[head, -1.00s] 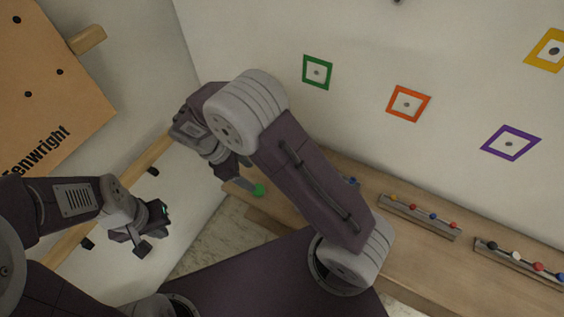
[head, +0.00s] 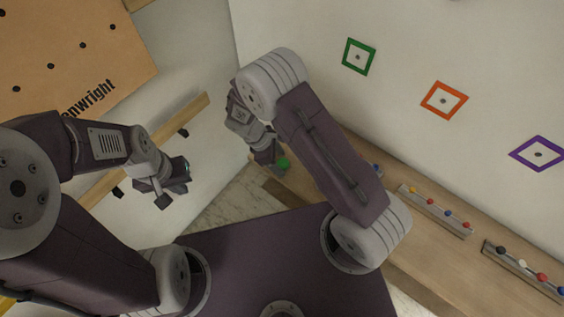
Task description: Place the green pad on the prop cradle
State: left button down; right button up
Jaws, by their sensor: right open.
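A small green piece (head: 283,164), which looks like the green pad, shows at the left end of the wooden ledge (head: 330,190). My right gripper (head: 268,157) is open just left of it, partly hidden by its own wrist; I cannot tell whether they touch. My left gripper (head: 172,188) hangs in the air in front of the left wall, far from the green piece, and its jaw state is unclear. I cannot clearly pick out the prop cradle; the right arm hides part of the ledge.
Two grey racks with coloured knobs, one nearer (head: 436,211) and one farther right (head: 522,270), lie on the ledge. Green (head: 371,58), orange (head: 461,103) and purple (head: 555,152) square frames are on the wall. A wooden rail (head: 192,119) and a tan board (head: 75,50) are at left.

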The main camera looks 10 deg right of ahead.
aim_at(280, 163)
jog(key=shift+d, duration=0.2)
jog(key=c, duration=1.3)
grip_shut()
jog(key=shift+r, duration=0.45)
notch_tip(280, 163, up, 3)
jog(key=shift+f+b, duration=0.1)
jog(key=shift+b, duration=0.5)
jog(key=s+d+r+b, duration=0.1)
jog(key=s+d+r, duration=0.1)
jog(key=s, duration=0.3)
jog(key=s+d+r, duration=0.2)
jog(key=s+r, duration=0.3)
jog(key=shift+s+d+r+b, duration=0.15)
jog(key=shift+s+d+b, duration=0.2)
jog(key=shift+d, duration=0.05)
